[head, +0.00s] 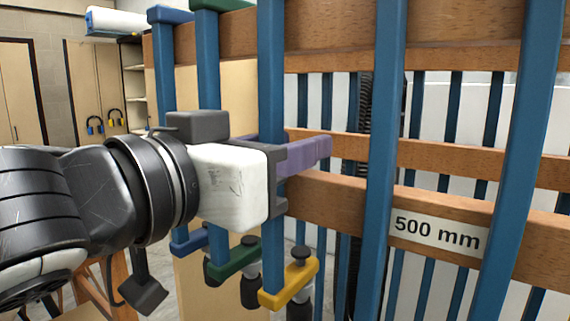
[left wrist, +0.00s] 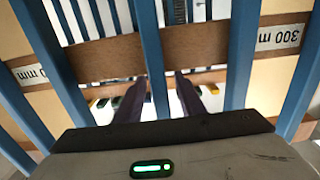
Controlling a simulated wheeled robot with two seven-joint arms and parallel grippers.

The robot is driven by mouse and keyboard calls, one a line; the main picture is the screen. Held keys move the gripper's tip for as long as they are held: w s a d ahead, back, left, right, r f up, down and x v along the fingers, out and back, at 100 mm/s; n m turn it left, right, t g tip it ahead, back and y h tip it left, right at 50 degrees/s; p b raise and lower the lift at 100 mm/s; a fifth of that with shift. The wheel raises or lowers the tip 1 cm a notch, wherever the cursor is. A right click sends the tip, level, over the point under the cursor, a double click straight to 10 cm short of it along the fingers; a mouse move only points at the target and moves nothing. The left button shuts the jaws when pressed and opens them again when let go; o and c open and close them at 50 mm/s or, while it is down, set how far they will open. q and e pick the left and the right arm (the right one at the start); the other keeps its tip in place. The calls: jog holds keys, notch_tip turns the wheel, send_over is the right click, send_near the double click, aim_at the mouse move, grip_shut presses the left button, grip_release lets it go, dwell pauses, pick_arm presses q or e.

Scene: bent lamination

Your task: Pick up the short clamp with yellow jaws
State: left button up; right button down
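The yellow-jawed clamp hangs upright on a wooden rack. In the head view its yellow lower jaw (head: 290,285) shows with a dark screw handle, and its blue bar (head: 271,70) rises above. My left gripper (head: 325,148) is level with the bar's middle and hides part of it. Its purple fingers straddle a blue bar, one finger passing behind it. In the left wrist view, the fingers (left wrist: 163,82) are apart, with a blue bar (left wrist: 154,60) between them and gaps visible. Whether they touch it is unclear. My right gripper is out of view.
Clamps with green (head: 236,257) and blue (head: 188,241) jaws hang close to the left. Larger blue bars (head: 384,140) stand to the right, by a wooden rail (head: 340,195) with a "500 mm" label (head: 437,232). Cabinets (head: 95,85) stand far back left.

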pick_arm(q)
jog(key=shift+x, duration=0.85)
grip_shut()
jog(key=shift+a+r, duration=0.1)
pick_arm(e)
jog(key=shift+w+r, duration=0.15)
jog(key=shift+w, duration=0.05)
